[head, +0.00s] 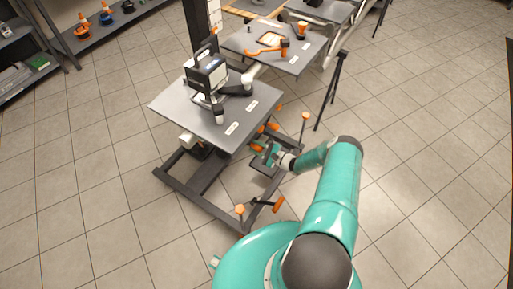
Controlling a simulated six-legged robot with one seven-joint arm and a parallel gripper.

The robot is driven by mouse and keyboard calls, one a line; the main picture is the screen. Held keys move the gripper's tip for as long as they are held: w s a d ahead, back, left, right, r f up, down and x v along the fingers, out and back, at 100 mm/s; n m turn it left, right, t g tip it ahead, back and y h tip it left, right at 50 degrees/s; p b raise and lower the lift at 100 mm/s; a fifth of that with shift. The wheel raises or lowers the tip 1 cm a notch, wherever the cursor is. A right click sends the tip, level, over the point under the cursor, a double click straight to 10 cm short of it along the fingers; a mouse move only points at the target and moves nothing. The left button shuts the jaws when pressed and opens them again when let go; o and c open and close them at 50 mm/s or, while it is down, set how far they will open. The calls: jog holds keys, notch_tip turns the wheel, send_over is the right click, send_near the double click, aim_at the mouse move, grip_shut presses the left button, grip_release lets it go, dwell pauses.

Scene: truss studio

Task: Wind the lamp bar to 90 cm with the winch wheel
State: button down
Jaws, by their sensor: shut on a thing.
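My gripper (267,153) is small in the head view, at the near right side of a grey cart. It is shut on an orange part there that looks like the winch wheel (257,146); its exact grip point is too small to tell. More orange parts sit just above it, under the cart's top. I cannot make out the lamp bar or its height. A dark upright post (199,25) with a pale marked strip (214,14) stands behind the cart, cut off by the top edge; its marks are unreadable.
The grey cart top (172,101) carries a black-handled device (206,73). Shelves line the upper left. Tiled floor at right is clear.

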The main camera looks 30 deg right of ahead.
jog(key=shift+d+f, duration=0.35)
jog(key=shift+d, duration=0.05)
jog(key=c, duration=1.2)
grip_release()
jog(key=shift+w+f, duration=0.1)
jog(key=shift+f, duration=0.05)
jog(key=shift+o, duration=0.7)
jog(key=shift+a+r, duration=0.15)
jog(key=shift+r, duration=0.1)
jog(key=shift+s, duration=0.3)
jog(key=v, duration=1.3)
jog(key=shift+d, duration=0.25)
jog(key=shift+s, duration=0.2)
